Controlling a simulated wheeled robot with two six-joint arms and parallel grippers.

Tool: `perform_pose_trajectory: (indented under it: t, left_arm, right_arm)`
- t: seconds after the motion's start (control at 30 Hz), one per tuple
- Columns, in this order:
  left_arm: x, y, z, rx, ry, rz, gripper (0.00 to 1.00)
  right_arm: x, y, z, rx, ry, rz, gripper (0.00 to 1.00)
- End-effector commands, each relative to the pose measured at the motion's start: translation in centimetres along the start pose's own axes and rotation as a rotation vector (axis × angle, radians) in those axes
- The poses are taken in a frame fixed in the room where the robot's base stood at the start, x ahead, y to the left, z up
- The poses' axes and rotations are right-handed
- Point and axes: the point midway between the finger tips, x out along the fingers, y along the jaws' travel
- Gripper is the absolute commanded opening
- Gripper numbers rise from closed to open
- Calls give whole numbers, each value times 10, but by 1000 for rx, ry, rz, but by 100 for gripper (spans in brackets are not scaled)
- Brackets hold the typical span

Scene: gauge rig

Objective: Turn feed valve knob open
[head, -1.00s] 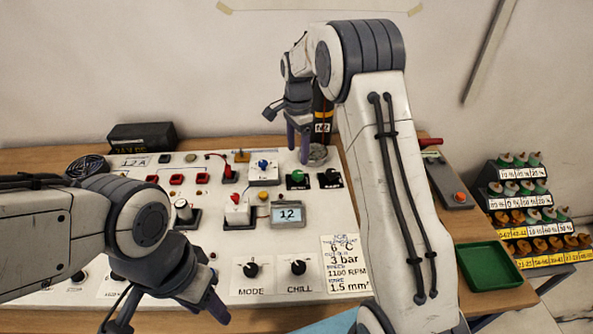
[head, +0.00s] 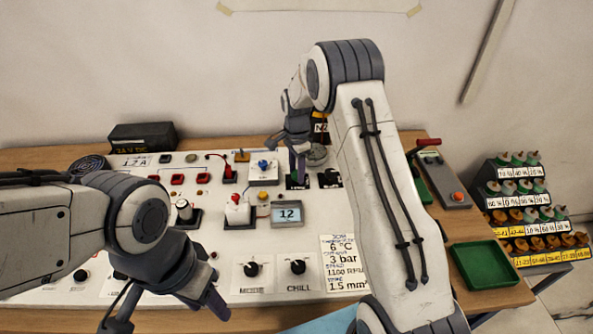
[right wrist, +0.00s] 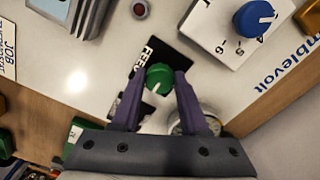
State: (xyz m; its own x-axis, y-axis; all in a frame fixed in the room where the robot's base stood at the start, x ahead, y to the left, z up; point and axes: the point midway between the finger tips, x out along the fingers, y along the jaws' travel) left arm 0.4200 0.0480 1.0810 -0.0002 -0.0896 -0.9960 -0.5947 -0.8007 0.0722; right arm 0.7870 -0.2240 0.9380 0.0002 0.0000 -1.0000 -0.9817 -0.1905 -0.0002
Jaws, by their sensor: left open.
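The feed valve knob (right wrist: 159,77) is a round green knob with a white pointer mark, on a black plate whose label is partly hidden and starts "FEE". My right gripper (right wrist: 158,84) is open over it in the right wrist view, with one purple finger on each side of the knob and narrow gaps. I cannot tell how deep the fingers reach. In the head view my right gripper (head: 298,174) is at the back of the white panel and mostly hides the knob. My left gripper (head: 168,314) is open and empty above the panel's front left.
A blue-knobbed white box (head: 263,170) stands just left of my right gripper. A grey display (head: 287,213) reads 12. Two black knobs, MODE (head: 251,269) and CHILL (head: 298,266), are at the front. A green tray (head: 485,265) lies at the right.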

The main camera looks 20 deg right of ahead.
Motion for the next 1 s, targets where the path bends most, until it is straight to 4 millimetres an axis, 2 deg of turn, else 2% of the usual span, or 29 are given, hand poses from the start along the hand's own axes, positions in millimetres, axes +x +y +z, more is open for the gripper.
perform_pose_trajectory:
  t: [0.47,1.0]
  left_arm:
    - [-2,0,0,0,0,0,50]
    - [-9,1,0,0,0,0,50]
  right_arm:
    - [-1,0,0,-77,0,1,0]
    - [-2,1,-1,-536,0,0,0]
